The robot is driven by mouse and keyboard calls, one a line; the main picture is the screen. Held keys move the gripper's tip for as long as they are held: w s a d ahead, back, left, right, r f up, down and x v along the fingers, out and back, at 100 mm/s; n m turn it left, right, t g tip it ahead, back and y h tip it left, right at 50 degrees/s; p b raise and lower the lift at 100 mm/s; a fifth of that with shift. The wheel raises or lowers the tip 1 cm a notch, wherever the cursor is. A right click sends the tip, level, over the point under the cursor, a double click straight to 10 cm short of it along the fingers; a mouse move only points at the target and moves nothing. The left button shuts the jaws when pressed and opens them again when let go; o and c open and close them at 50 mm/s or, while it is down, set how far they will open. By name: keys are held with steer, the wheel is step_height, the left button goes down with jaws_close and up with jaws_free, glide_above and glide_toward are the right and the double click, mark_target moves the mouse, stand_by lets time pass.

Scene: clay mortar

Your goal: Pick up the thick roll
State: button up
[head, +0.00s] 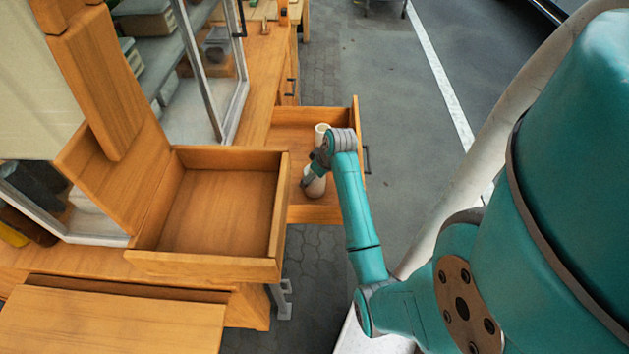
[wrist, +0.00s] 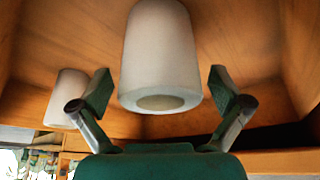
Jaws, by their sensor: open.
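The thick roll (wrist: 160,50) is a pale, wide cylinder with a darker round end. It is in the middle of the wrist view. My gripper (wrist: 161,88) is open, with one finger on each side of the roll's near end and a visible gap on both sides. In the head view a pale roll (head: 316,187) shows at my gripper (head: 307,180), inside the open wooden drawer (head: 292,117). My arm partly hides it.
A narrower pale roll (wrist: 67,98) is at the left of the wrist view; a second pale roll also shows behind my wrist in the head view (head: 321,130). An empty open drawer (head: 220,212) juts out nearer. Clear paving lies to the right.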

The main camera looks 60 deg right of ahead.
steer(key=shift+x, duration=1.05)
steer(key=c, duration=1.2)
